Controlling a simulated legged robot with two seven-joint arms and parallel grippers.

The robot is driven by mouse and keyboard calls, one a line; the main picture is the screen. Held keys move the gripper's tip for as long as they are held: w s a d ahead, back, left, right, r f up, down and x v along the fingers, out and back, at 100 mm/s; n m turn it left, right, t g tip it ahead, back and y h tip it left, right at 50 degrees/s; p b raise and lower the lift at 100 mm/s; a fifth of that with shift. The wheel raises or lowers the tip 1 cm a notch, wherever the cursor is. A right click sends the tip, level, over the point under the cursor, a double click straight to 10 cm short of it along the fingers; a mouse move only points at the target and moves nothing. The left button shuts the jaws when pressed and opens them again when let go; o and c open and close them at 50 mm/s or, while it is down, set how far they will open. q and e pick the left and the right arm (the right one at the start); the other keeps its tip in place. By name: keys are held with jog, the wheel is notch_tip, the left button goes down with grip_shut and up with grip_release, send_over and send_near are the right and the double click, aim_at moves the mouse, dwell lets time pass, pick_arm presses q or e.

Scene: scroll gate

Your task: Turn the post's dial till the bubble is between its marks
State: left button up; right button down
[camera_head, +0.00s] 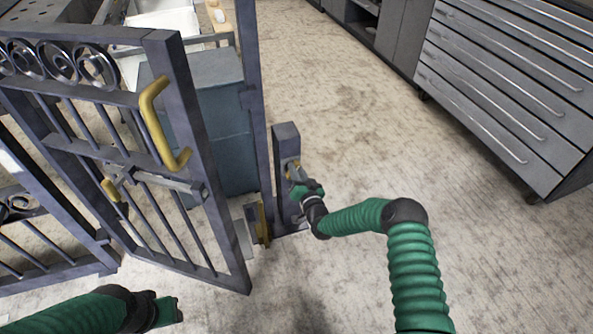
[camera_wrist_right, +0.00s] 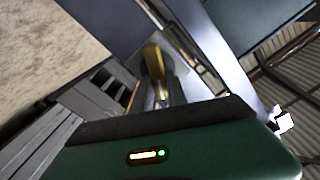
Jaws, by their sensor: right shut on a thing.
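The dark post (camera_head: 285,145) stands on the floor right of the open-barred gate. Its brass dial (camera_head: 292,167) is on the side facing my right arm and is partly covered by my gripper. My right gripper (camera_head: 297,176) is shut on the dial. In the right wrist view the brass part of the dial (camera_wrist_right: 153,60) shows at the tips of my right gripper (camera_wrist_right: 162,90). I cannot make out the bubble or its marks in either view. My left gripper (camera_head: 168,311) is low at the left, apart from the gate; its jaws are unclear.
The gate (camera_head: 195,165) with a yellow handle (camera_head: 154,120) stands at the left. A blue-grey cabinet (camera_head: 222,120) is behind it. A grey drawer unit (camera_head: 510,80) stands at the upper right. The floor right of the post is clear.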

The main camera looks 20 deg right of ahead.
jog(key=n, duration=0.1)
jog(key=n+p, duration=0.1)
jog(key=n, duration=0.1)
jog(key=n+p, duration=0.1)
jog(key=shift+a, duration=0.25)
jog(key=c, duration=1.3)
grip_release()
